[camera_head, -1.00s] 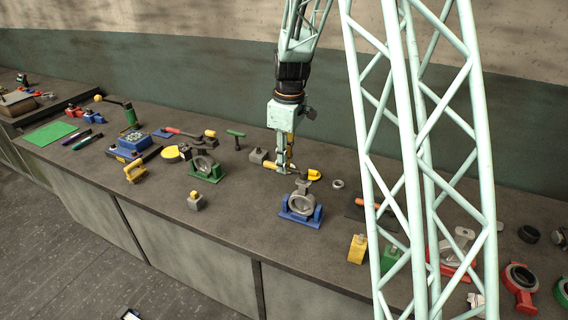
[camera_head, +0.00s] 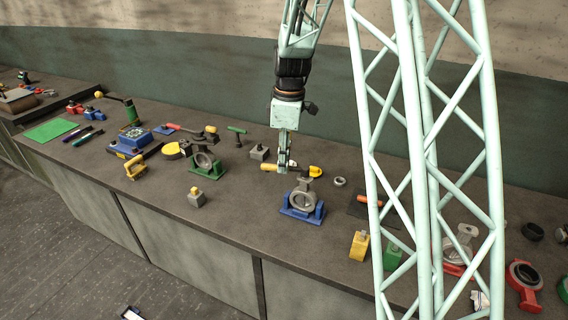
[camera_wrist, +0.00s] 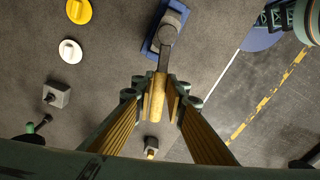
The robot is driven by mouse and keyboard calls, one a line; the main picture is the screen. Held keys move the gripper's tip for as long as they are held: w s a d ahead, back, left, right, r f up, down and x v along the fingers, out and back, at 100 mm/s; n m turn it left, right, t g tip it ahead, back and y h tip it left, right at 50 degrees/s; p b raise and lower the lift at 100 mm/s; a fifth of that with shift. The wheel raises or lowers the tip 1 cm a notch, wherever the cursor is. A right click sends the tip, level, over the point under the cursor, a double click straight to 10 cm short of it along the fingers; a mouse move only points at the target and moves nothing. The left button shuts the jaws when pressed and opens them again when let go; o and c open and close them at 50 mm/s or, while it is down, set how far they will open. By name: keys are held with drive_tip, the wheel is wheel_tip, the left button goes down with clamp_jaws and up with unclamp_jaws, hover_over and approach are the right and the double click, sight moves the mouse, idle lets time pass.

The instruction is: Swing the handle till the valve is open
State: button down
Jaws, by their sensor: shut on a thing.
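The valve (camera_head: 302,204) is a grey ring-shaped body on a blue base, standing on the bench. Its handle (camera_head: 268,167) has a yellow grip that points left from the valve in the head view. In the wrist view, the handle's grey lever (camera_wrist: 169,32) runs from over the blue base down to the yellow grip (camera_wrist: 158,92). My gripper (camera_head: 283,168) is shut on the handle, with one finger on each side of the grip in the wrist view (camera_wrist: 159,98). The fingers hide part of the handle in the head view.
A green-based valve (camera_head: 206,161) and a grey block with a yellow top (camera_head: 197,198) stand to the left. A grey block (camera_head: 259,152) stands behind, and a yellow disc (camera_head: 316,171) lies just right of my gripper. Bench in front of the valve is clear.

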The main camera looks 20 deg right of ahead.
drive_tip(key=shift+s, duration=0.1)
drive_tip(key=shift+s+a+n+b, duration=0.2)
drive_tip(key=shift+s+n+b, duration=0.2)
drive_tip(key=shift+n, duration=0.35)
drive_tip(key=shift+s+a+n+b, duration=0.2)
drive_tip(key=shift+s+n+b, duration=0.15)
drive_tip(key=shift+n, duration=0.4)
